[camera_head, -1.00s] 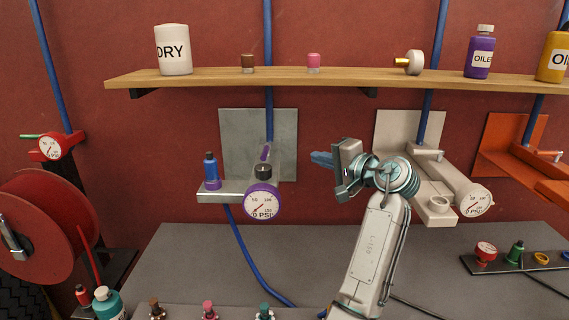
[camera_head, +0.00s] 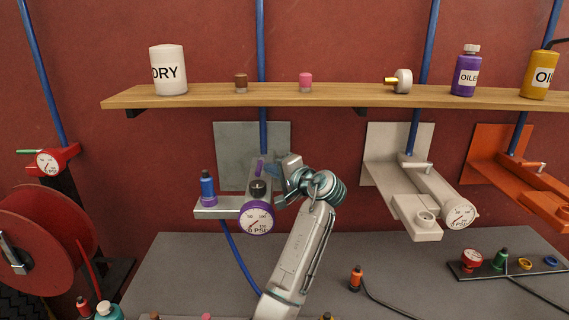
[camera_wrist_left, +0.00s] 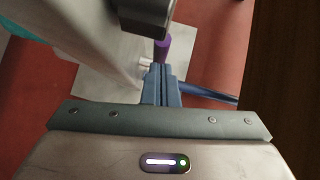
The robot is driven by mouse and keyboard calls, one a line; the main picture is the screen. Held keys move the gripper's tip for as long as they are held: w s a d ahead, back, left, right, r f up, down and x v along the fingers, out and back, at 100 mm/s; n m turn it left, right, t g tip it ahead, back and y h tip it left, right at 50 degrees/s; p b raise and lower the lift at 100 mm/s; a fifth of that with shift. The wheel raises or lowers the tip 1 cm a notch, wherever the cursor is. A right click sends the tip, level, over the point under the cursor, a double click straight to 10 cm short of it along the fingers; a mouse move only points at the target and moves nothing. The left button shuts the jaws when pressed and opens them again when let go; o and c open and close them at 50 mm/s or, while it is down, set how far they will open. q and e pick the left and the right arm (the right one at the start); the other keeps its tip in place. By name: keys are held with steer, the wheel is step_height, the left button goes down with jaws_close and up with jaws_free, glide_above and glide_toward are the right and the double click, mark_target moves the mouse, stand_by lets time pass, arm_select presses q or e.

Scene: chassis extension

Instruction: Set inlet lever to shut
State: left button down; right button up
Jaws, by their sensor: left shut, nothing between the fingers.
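The purple inlet lever (camera_head: 259,168) is on top of the grey left-hand unit (camera_head: 220,207), behind its black knob and purple-rimmed gauge (camera_head: 257,218). My left gripper (camera_head: 276,172) is just right of the lever, with its fingers shut and empty. In the left wrist view the blue fingertips (camera_wrist_left: 161,70) are together, and the purple lever (camera_wrist_left: 162,47) shows right beyond them. I cannot tell whether they touch it. My right gripper is not in view.
A wooden shelf (camera_head: 330,95) with bottles and small parts runs above. A beige unit (camera_head: 425,205) and an orange one (camera_head: 530,185) are to the right. A blue-capped bottle (camera_head: 208,188) stands on the left unit. A red hose reel (camera_head: 45,235) is at far left.

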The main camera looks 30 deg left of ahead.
arm_select(q)
steer(key=shift+a+f, duration=0.15)
steer(key=shift+s+a, duration=0.7)
steer(key=shift+s, duration=0.1)
steer(key=shift+w+d, duration=0.1)
steer(key=shift+w, duration=0.05)
